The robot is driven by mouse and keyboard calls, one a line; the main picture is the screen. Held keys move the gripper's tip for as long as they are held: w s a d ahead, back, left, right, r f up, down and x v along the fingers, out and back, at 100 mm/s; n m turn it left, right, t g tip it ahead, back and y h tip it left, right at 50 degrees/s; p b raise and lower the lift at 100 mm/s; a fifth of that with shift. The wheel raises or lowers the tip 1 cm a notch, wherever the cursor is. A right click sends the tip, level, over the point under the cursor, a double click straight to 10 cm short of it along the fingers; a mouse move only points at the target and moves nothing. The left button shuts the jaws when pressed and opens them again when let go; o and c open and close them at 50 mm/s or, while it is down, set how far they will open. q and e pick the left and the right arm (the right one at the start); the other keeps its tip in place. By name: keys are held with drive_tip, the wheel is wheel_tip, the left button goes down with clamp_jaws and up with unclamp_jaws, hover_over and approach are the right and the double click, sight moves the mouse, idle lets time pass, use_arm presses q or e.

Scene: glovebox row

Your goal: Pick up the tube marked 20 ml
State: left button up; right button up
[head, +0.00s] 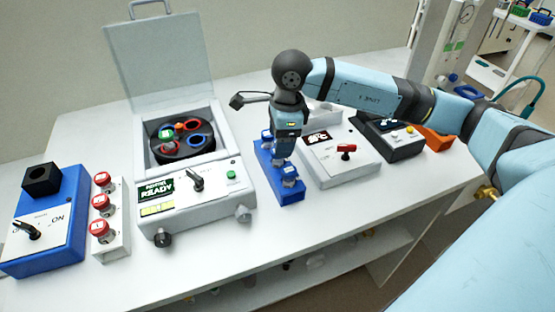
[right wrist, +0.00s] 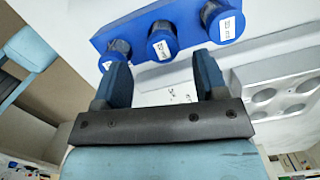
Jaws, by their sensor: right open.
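A blue rack (head: 292,197) stands on the bench, left of the grey heater-like block. It holds tubes with blue caps. In the right wrist view three capped tubes show in the rack (right wrist: 137,20): a right one (right wrist: 222,22), a middle one (right wrist: 162,42) and a left one (right wrist: 113,52). Each has a small white label; I cannot read which says 20 ml. My right gripper (head: 284,155) points down over the rack and hides part of it. In its wrist view the gripper (right wrist: 162,75) is open, with nothing between its fingers. My left gripper is not in view.
A centrifuge (head: 195,205) with open lid and READY display stands left. Red-capped tubes in a white rack (head: 118,235) and a blue mixer (head: 60,235) are farther left. A white block with a red knob (head: 345,165) stands close on the right. The bench front is clear.

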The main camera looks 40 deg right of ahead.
sight(278, 162)
drive_tip(key=f, duration=0.5)
drive_tip(key=shift+w+a, duration=0.25)
drive_tip(key=shift+w, duration=0.05)
drive_tip(key=c, duration=1)
drive_tip(key=shift+r, duration=0.15)
